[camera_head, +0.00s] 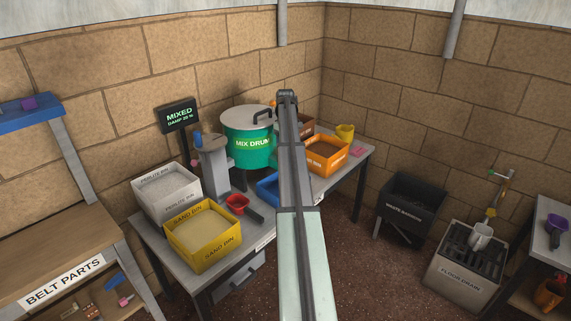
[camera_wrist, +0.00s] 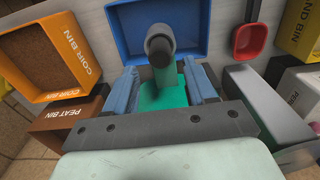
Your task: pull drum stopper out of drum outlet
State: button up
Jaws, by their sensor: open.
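The green mix drum (camera_head: 245,150) stands on the bench in the head view, with a pale lid and a dark handle. My arm covers its right side, and its outlet cannot be seen there. In the wrist view, a dark grey round-ended piece (camera_wrist: 160,46), seemingly the drum stopper, sticks out by a green part (camera_wrist: 168,94), seemingly the drum outlet. My gripper (camera_wrist: 160,68) is open, with one blue finger on each side of the green part. The grey piece lies between and just beyond the fingertips. Whether the fingers touch anything cannot be told.
A blue tray (camera_wrist: 123,32) lies beyond the fingers. The coir bin (camera_wrist: 45,55) and peat bin (camera_wrist: 70,122) are at left in the wrist view. A red scoop (camera_head: 238,203), grey stand (camera_head: 213,165), sand bin (camera_head: 205,238) and perlite bin (camera_head: 165,193) crowd the bench left of my arm.

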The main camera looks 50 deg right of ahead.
jog(key=shift+f, duration=0.15)
jog(key=shift+f, duration=1.85)
jog(key=shift+c, duration=0.4)
grip_shut()
